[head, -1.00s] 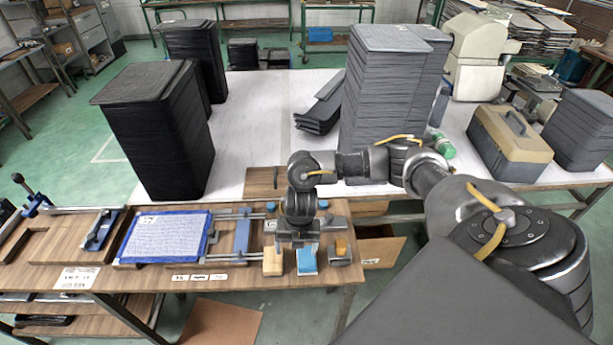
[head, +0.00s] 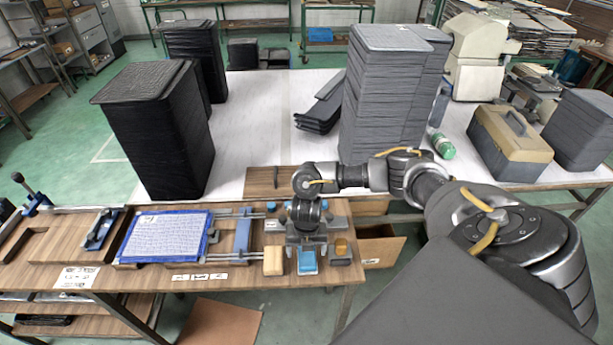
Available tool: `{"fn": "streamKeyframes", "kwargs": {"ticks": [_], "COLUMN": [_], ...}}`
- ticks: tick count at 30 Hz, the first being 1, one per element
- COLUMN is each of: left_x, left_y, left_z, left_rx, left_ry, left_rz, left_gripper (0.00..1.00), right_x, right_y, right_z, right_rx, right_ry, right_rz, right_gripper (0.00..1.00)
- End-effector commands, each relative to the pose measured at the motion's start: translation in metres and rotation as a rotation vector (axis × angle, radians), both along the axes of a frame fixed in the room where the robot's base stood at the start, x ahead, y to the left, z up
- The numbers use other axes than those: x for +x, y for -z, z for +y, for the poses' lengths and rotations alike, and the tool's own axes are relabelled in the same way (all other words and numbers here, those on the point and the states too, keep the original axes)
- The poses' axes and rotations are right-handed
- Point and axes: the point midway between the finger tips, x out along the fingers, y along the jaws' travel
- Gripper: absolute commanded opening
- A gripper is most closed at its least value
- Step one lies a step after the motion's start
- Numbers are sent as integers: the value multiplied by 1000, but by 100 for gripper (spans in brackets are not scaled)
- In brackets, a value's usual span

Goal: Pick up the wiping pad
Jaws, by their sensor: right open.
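A small blue pad with a pale edge, which looks like the wiping pad (head: 307,264), lies at the right end of the wooden workbench. My right gripper (head: 307,255) points down over it and is open. Its fingers show at the left and right of the pad, and its body hides the pad's back part. I cannot tell whether the fingers touch the pad. My left gripper is not in view.
A tan block (head: 273,262) stands close left of the pad, and a grey block with an orange top (head: 342,252) close right. A blue-edged panel (head: 166,237) lies further left. Tall stacks of dark trays (head: 157,135) stand on the white table (head: 262,120) behind.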

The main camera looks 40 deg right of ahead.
Motion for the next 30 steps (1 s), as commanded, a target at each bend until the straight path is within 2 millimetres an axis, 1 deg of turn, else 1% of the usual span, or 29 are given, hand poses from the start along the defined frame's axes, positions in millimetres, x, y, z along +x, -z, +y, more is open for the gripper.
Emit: {"fn": "streamKeyframes", "kwargs": {"ticks": [1,3,7,11,17,28,30], "left_x": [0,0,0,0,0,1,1], "left_y": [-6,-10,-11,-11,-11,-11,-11], "left_z": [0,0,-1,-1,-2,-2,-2], "left_rx": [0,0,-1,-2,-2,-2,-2], "left_ry": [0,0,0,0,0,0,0], "left_rz": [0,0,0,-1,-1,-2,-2], "left_gripper": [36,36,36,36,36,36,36], "right_x": [-2,-1,-1,0,0,0,0], "right_y": [6,16,35,42,42,42,42], "right_z": [-2,-3,-3,-3,-3,-3,-3], "right_rx": [-4,-3,-1,-2,-1,-1,-1], "right_ry": [3,3,1,1,0,0,0], "right_rz": [5,5,3,1,1,1,1], "right_gripper": [82,82,82,82,82,33,33]}}
